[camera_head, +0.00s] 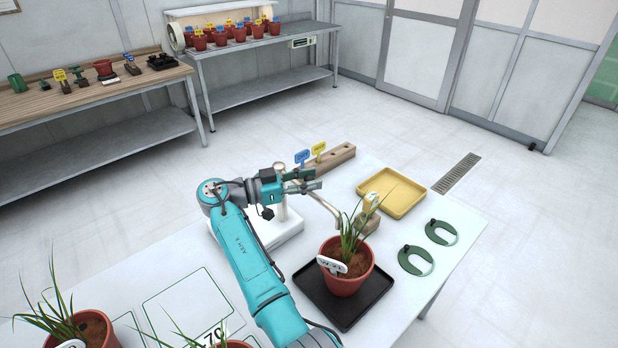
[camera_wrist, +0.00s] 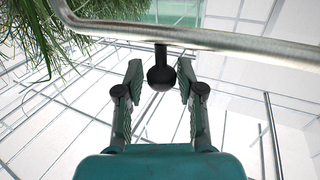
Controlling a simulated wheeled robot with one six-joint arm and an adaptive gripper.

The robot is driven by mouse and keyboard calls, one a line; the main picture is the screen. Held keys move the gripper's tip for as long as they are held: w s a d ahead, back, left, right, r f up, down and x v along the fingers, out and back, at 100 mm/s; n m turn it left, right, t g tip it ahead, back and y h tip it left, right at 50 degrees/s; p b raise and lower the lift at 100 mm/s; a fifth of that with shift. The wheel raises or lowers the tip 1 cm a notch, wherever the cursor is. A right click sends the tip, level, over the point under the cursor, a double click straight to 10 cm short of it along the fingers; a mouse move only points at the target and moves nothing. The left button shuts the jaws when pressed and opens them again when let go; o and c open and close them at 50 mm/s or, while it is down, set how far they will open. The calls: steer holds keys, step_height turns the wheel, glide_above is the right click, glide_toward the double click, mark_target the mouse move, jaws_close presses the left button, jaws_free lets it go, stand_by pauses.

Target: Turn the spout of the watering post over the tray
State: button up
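My gripper (camera_head: 312,179) is beside the watering post (camera_head: 282,206), high over the table. In the wrist view my gripper (camera_wrist: 159,75) is open, with a black ball knob (camera_wrist: 161,77) between its fingers and a gap on both sides. The knob hangs on a short stem from a metal tube, the spout (camera_wrist: 215,41). In the head view the spout (camera_head: 325,203) reaches right and toward the plant; its tip is hard to tell near the leaves. A black tray (camera_head: 313,288) holds a red pot (camera_head: 345,284) with a grassy plant and white label.
A white slab (camera_head: 290,231) is by the post. More potted plants (camera_head: 95,329) stand at the lower left.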

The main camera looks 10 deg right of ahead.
steer(key=shift+o, duration=0.4)
steer(key=shift+r, duration=0.1)
steer(key=shift+a, duration=0.25)
steer(key=s+a, duration=0.2)
steer(key=a, duration=0.9)
steer(key=shift+a, duration=0.15)
